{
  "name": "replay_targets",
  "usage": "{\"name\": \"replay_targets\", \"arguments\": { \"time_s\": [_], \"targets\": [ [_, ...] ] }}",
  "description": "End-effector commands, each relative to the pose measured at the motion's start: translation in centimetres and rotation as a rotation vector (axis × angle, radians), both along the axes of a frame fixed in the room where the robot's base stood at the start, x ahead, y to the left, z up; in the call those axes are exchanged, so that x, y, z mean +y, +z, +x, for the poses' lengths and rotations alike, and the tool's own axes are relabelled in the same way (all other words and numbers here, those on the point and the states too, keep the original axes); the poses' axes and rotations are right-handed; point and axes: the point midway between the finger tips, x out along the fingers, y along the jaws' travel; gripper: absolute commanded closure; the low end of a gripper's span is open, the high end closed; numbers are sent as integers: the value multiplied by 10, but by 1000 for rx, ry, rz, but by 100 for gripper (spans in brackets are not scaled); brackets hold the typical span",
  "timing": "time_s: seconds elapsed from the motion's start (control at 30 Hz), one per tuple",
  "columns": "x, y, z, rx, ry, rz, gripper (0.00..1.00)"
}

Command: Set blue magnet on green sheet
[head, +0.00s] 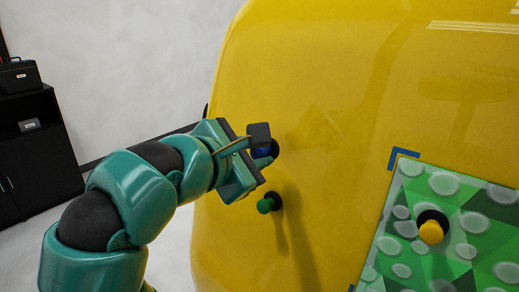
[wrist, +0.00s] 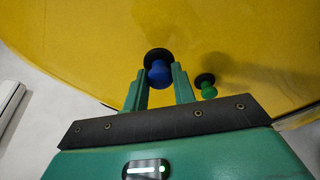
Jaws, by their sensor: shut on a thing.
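The blue magnet (wrist: 159,72) has a blue knob and a round black base, and sits at the yellow surface. My gripper (wrist: 158,83) is shut on its knob, one finger on each side. In the head view my gripper (head: 262,145) hides most of the blue magnet (head: 264,152). I cannot tell whether its base touches the yellow surface. The green sheet (head: 402,243) lies on the yellow surface at the lower right of the head view. It has a pattern of pale droplets, and a yellow magnet (head: 431,232) sits on it.
A green magnet (head: 268,204) stands on the yellow surface (head: 330,60) just below my gripper; it also shows in the wrist view (wrist: 208,89). Blue corner marks (head: 399,156) frame the sheet. A black cabinet (head: 35,150) with a case stands far left. The yellow surface between gripper and sheet is clear.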

Motion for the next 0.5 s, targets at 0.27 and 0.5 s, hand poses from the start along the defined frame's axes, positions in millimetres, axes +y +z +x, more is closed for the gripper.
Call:
{"name": "replay_targets", "arguments": {
  "time_s": [0.27, 0.5],
  "targets": [
    [8, 3, -10, 0, 0, 0, 100],
    [14, 5, -19, -1, 1, 0, 100]
  ]
}}
